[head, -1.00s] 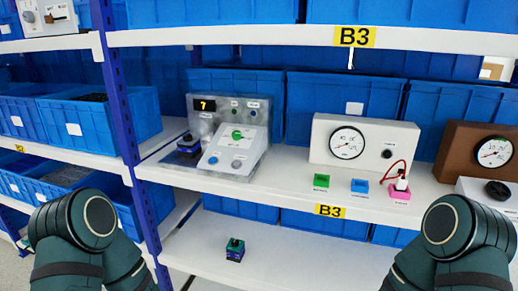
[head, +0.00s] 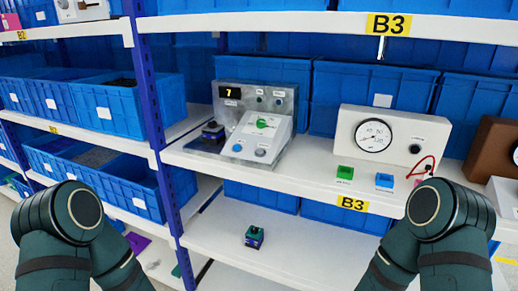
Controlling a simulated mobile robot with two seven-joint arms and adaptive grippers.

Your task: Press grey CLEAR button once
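A grey metal panel (head: 287,97) stands on the white middle shelf, with a dark display (head: 231,93) reading 7. A light sloped control box (head: 278,136) in front of it carries a green rotary knob (head: 262,123), a blue button (head: 237,148) and a grey button (head: 260,153) to the right of the blue one. The labels are too small to read, so I cannot confirm which one says CLEAR. Only links of my two arms show, at the lower left and lower right. Both grippers are out of view, and nothing of mine touches the box.
A dark block with a blue part (head: 212,131) sits left of the control box. A white gauge box (head: 390,139), a green block (head: 345,173) and a blue block (head: 384,181) stand to the right. A small dark block (head: 254,237) lies on the lower shelf. Blue bins (head: 334,99) line the back.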

